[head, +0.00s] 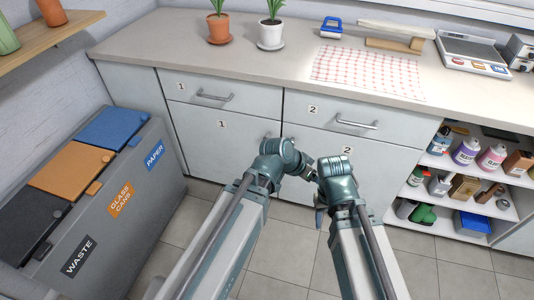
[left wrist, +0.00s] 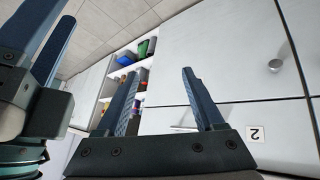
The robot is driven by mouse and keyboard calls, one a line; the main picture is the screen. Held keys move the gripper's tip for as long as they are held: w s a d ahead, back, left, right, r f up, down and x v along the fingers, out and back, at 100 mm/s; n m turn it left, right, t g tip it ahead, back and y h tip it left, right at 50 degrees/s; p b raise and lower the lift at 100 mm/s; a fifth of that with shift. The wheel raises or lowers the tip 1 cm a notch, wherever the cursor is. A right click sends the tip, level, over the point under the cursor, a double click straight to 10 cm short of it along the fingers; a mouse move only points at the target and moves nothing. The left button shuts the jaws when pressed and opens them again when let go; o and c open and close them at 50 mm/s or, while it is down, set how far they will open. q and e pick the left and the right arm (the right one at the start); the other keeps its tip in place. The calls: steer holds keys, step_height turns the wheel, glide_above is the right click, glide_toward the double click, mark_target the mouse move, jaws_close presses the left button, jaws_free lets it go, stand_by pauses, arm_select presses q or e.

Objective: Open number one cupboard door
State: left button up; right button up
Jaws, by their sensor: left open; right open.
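The number one cupboard door (head: 215,140) is a flat white panel labelled 1, below the number one drawer. It looks shut. A small part of its handle (head: 267,135) shows near its right edge, beside my left arm. My left gripper, mostly hidden in the head view, is open and empty in the left wrist view (left wrist: 160,73). It points at the number two cupboard front (left wrist: 220,65), apart from any handle. My right gripper (head: 320,214) is open and empty, low in front of the number two door; it also shows in the left wrist view (left wrist: 40,45).
A knob (left wrist: 274,66) sits on the number two door. Drawers one (head: 235,95) and two (head: 330,117) are shut above. Grey waste bins (head: 125,190) stand at the left. Open shelves (head: 430,195) with bottles and boxes are at the right. Tiled floor lies clear in front.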

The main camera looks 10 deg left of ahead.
arm_select(q)
steer(key=w+a+f+n+t+h+b, duration=0.1)
steer(key=w+a+f+t+b, duration=0.4)
steer(key=b, duration=0.4)
steer(key=w+a+f+t+h+b, duration=0.1)
steer(key=w+a+f+t+b, duration=0.2)
steer(key=w+b, duration=0.5)
steer(key=w+a+f+n+t+y+b, duration=0.1)
steer(key=a+f+n+t+y+b, duration=0.1)
steer(key=a+b, duration=0.5)
steer(key=w+a+f+n+t+y+b, duration=0.2)
steer(key=a+f+y+b, duration=0.3)
steer(key=a, duration=0.3)
steer(key=shift+f+n+t+b, duration=0.5)
steer(key=shift+n+t+b, duration=0.1)
steer(key=shift+t+b, duration=0.25)
arm_select(e)
step_height(320, 180, down, 34)
steer(key=shift+r, duration=0.25)
